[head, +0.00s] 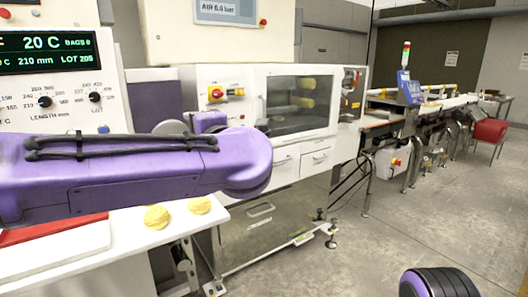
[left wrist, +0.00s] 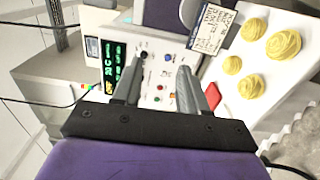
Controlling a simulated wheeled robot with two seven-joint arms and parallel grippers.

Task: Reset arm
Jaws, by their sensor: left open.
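My left arm, purple with black cables, stretches in from the left across the head view. Its gripper does not show there. In the left wrist view my left gripper (left wrist: 160,68) has its two grey fingers apart with nothing between them. Behind the fingers is the control panel (left wrist: 150,95) with a green display and knobs. The same control panel (head: 50,82) stands at the left of the head view. My right gripper is not in view.
Yellow nest-shaped pieces (left wrist: 283,44) lie on a white surface (left wrist: 262,84), beside a printed label (left wrist: 211,29) and a red object (left wrist: 214,91). In the head view, a white machine with a window (head: 299,103) stands behind my arm.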

